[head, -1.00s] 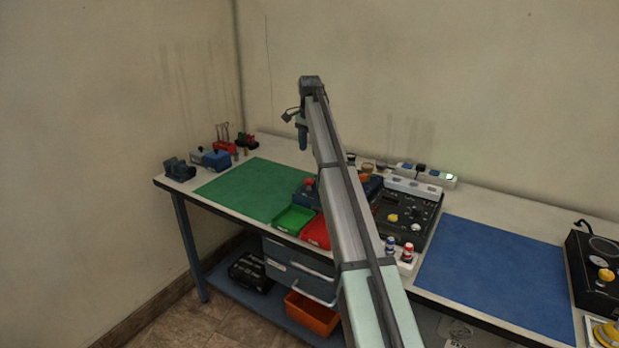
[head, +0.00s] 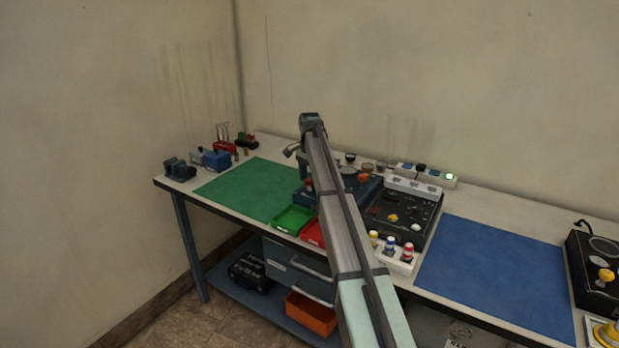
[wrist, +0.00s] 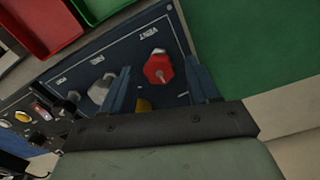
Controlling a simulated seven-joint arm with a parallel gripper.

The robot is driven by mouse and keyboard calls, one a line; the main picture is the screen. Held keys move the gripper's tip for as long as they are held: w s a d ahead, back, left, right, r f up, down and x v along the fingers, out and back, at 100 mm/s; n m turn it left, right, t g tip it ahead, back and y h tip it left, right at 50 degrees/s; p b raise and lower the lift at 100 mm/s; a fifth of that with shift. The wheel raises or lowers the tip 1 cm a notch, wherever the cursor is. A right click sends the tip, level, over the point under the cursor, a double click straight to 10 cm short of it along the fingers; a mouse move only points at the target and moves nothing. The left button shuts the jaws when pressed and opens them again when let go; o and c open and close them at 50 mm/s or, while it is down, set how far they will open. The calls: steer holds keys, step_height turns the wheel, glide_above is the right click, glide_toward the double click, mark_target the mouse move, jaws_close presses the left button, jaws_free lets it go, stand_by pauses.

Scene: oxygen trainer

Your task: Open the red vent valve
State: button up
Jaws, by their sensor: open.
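The red vent valve (wrist: 158,69) is a red faceted knob beside the "VENT" label on a dark blue panel (wrist: 118,52). My gripper (wrist: 159,66) is open, with one finger on each side of the red knob in the wrist view. I cannot tell whether the fingers touch it or how high they are above it. In the head view my arm largely hides the gripper.
A pale knob (wrist: 101,89) and a partly hidden yellow part (wrist: 143,104) sit close to the fingers on the same panel. Green (head: 293,218) and red (head: 313,233) trays stand in front. A black control box (head: 402,215) is to the right. The green mat (head: 245,189) is clear.

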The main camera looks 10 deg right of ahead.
steer(key=c, duration=1)
steer(key=shift+c, duration=0.2)
steer(key=shift+n, duration=0.3)
steer(key=n, duration=0.5)
steer(key=shift+w, duration=0.1)
steer(key=n, duration=0.6)
steer(key=shift+a+n, duration=0.15)
steer(key=shift+n, duration=0.15)
steer(key=n, duration=1.1)
steer(key=shift+a+n, duration=0.1)
steer(key=shift+n, duration=0.2)
